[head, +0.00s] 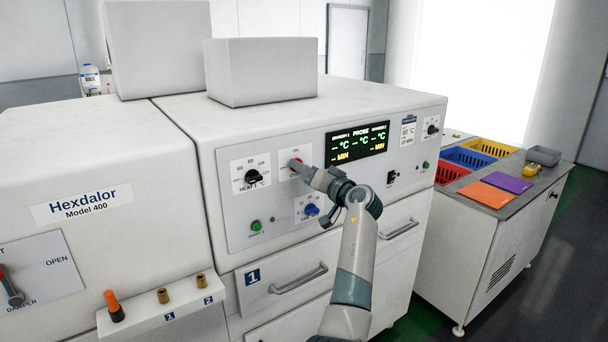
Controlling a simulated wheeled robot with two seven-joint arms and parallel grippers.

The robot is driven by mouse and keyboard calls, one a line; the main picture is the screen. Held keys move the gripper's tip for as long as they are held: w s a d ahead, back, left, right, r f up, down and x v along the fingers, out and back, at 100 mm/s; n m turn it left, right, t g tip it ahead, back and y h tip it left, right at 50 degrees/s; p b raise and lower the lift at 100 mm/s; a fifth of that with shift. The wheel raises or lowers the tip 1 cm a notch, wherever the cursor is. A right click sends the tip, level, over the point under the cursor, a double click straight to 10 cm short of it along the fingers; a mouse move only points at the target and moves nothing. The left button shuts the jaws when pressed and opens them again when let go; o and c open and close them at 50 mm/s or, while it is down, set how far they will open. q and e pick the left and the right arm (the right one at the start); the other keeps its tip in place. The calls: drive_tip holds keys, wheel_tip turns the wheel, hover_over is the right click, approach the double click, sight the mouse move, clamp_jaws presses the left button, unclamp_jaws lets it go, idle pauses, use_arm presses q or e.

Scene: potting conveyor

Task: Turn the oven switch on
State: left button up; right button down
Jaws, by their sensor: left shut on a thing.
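My right gripper is not in view.
A black HEAT knob (252,176), a blue knob (311,210) and a green button (257,226) are close around my gripper. A lit display (357,144) is to the right. A side cabinet (500,240) with coloured baskets stands further right.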

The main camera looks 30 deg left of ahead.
use_arm(q)
drive_tip(key=shift+r+m+p, duration=0.1)
drive_tip(key=shift+m+p, duration=1.5)
drive_tip(key=shift+m, duration=4.1)
drive_tip(key=o, duration=0.8)
drive_tip(key=shift+c, duration=0.2)
drive_tip(key=o, duration=0.3)
drive_tip(key=shift+w+a, duration=0.1)
